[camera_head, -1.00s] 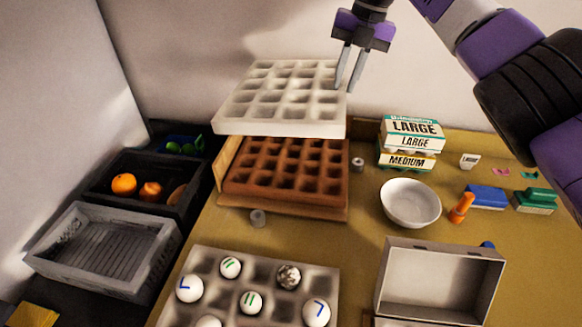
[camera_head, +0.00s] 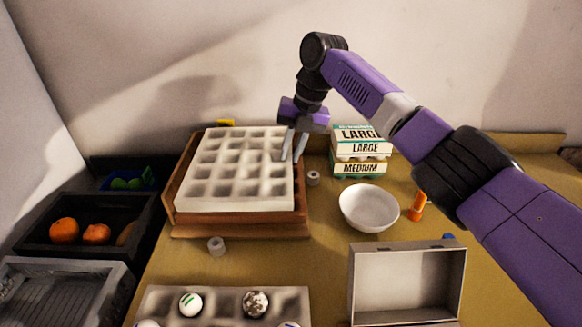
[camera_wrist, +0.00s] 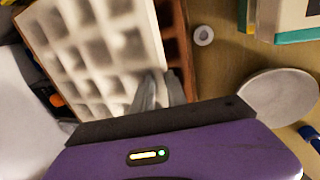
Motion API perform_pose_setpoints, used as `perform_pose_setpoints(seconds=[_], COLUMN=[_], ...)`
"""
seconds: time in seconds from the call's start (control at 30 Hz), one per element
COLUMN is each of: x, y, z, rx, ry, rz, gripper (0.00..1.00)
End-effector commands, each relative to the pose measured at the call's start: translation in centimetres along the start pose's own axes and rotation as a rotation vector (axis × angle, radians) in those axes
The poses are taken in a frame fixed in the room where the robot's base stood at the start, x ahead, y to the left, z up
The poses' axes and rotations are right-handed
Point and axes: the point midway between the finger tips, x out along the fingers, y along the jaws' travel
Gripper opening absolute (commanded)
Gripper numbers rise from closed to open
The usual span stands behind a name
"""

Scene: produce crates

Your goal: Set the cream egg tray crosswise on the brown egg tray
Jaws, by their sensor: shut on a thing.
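The cream egg tray (camera_head: 236,166) lies over the brown egg tray (camera_head: 301,200), covering most of it. Brown shows along the right side and front edge. The cream tray looks a little turned relative to the brown one; whether it rests fully on it I cannot tell. My gripper (camera_head: 293,155) is shut on the cream tray's right edge, near its far right part. In the wrist view the fingers (camera_wrist: 158,90) hold the edge of the cream tray (camera_wrist: 95,45), with the brown tray (camera_wrist: 178,50) showing beside it.
Egg cartons (camera_head: 360,152) stand to the right of the trays, with a white bowl (camera_head: 369,208) in front. A small grey ring (camera_head: 313,178) lies close to the brown tray's right side. Dark crates (camera_head: 85,228) stand left. A tray with eggs (camera_head: 225,305) and a grey box (camera_head: 405,283) are in front.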

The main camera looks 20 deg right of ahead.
Motion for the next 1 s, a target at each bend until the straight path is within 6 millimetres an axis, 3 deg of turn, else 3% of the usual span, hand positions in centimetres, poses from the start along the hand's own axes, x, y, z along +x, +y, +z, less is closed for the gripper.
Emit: perform_pose_setpoints(seconds=[0.17,0.4,0.73,0.77,0.83,0.87,1.0], x=[1.1,4.2,4.5,4.5,4.5,4.5,4.5], y=[-0.3,-1.2,-1.2,-1.3,-1.2,-1.2,-1.2], z=[0.0,0.0,0.0,0.0,0.0,0.0,0.0], rx=[0.0,0.0,0.0,0.0,0.0,0.0,0.0], ry=[0.001,0.001,0.0,0.0,0.0,0.0,0.0], rz=[0.0,-0.002,0.0,-0.001,-0.001,-0.001,-0.001], gripper=[0.0,0.0,0.0,0.21,0.35,0.39,0.39])
